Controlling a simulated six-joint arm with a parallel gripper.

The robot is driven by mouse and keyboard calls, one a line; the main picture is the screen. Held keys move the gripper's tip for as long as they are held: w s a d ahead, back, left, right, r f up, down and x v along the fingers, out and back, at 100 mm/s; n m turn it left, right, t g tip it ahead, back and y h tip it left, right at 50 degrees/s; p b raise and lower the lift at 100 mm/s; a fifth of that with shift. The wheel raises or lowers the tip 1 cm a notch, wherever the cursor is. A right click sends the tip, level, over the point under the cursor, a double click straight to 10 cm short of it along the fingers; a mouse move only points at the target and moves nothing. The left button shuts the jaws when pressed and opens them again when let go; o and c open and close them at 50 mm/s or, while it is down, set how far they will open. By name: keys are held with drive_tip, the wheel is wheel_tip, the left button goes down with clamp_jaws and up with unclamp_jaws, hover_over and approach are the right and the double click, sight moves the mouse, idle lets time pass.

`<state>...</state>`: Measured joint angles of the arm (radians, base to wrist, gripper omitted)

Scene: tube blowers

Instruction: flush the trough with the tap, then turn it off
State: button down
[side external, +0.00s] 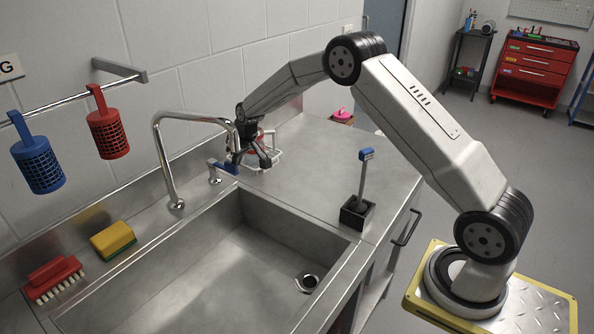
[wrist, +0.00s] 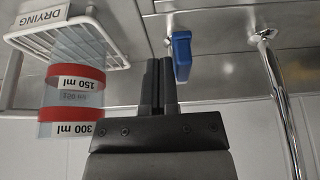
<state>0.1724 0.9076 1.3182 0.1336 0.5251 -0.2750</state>
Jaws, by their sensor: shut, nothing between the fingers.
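The steel tap (side external: 160,150) stands at the back edge of the trough (side external: 190,280), its spout arching to the right. Its blue lever (side external: 224,167) is beside the spout's base and also shows in the wrist view (wrist: 182,55). My gripper (wrist: 158,64) is shut and empty, with its fingertips close beside the blue lever. I cannot tell whether they touch it. In the side view my gripper is partly hidden behind the spout's end. No water stream shows in the trough, and the drain (side external: 307,281) is visible at its right.
A white drying rack (wrist: 100,55) with a red-banded beaker (wrist: 72,100) is beside my gripper. A blue-headed brush in a black holder (side external: 356,212) stands at the trough's right. A sponge (side external: 113,240) and red brush (side external: 55,278) lie on the left ledge. Two baskets hang on the wall rail (side external: 60,105).

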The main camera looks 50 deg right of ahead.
drive_tip(key=shift+a, duration=1.75)
drive_tip(key=shift+r, duration=0.1)
drive_tip(key=shift+d+r, duration=0.25)
drive_tip(key=shift+r, duration=0.85)
drive_tip(key=shift+d+r, duration=0.25)
drive_tip(key=shift+r, duration=0.8)
